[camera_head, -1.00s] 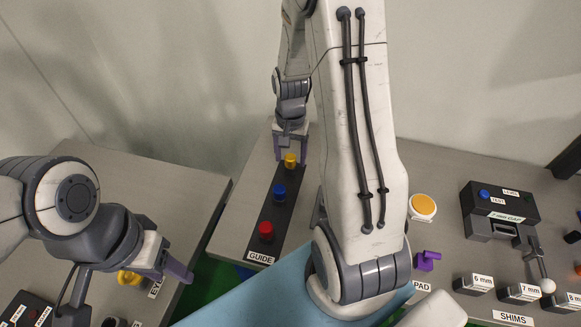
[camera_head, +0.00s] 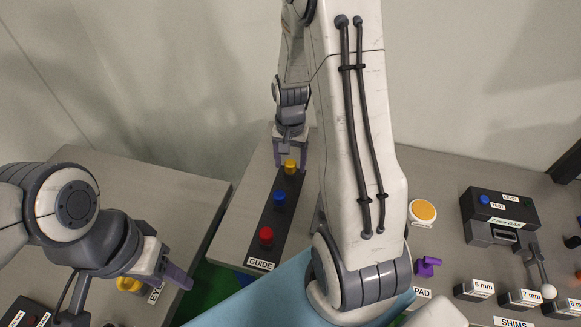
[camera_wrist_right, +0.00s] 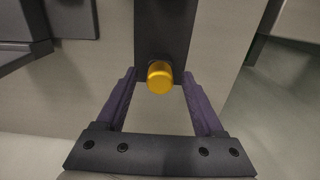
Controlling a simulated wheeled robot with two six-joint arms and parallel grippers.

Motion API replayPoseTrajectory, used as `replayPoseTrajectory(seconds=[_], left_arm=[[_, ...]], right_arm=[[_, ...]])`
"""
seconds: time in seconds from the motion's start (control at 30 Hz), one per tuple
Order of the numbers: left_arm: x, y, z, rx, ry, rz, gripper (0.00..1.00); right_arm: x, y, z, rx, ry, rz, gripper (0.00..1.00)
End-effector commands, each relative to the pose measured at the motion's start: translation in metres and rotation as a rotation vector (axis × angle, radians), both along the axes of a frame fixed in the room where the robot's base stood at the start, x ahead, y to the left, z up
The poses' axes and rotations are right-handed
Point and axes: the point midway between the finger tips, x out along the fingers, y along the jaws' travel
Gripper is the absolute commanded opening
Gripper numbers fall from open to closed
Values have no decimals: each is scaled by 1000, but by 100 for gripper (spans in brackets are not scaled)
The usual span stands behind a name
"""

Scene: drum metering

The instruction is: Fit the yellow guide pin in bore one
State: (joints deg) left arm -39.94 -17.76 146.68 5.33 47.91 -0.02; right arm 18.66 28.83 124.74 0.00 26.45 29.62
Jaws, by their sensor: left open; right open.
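The yellow guide pin (camera_head: 290,166) stands at the far end of the black guide rack (camera_head: 272,222). My right gripper (camera_head: 290,158) is open at that end of the rack. In the right wrist view the yellow pin (camera_wrist_right: 160,77) sits between the two purple fingers of this gripper (camera_wrist_right: 160,92), with a gap on each side. My left gripper (camera_head: 178,275) is open over the left table, near a yellow part (camera_head: 130,284) that it partly hides. I cannot make out bore one.
A blue pin (camera_head: 279,197) and a red pin (camera_head: 266,236) stand in the same rack, nearer me. An orange round pad (camera_head: 423,211), a purple part (camera_head: 427,266), a dark test box (camera_head: 499,215) and labelled shim blocks (camera_head: 474,290) are on the right. A gap separates the tables.

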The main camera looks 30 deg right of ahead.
Motion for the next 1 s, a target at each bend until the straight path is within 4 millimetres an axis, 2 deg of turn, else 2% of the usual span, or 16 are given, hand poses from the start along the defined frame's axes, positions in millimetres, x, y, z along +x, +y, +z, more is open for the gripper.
replayPoseTrajectory(seconds=[0.63, 0.67, 0.8, 0.83, 1.0], left_arm=[[0, 0, 3, 0, 0, 0, 50], [0, 0, 3, 0, 0, 0, 50], [0, 0, 3, 0, 0, 0, 50], [0, 0, 3, 0, 0, 0, 50], [0, 0, 3, 0, 0, 0, 50]], right_arm=[[0, 0, 0, 0, 0, 0, 70], [0, 0, 0, 0, 0, 0, 62], [0, 0, 0, 0, 0, 0, 8], [0, 0, 0, 0, 0, 0, 0], [0, 0, 0, 0, 0, 0, 0]])
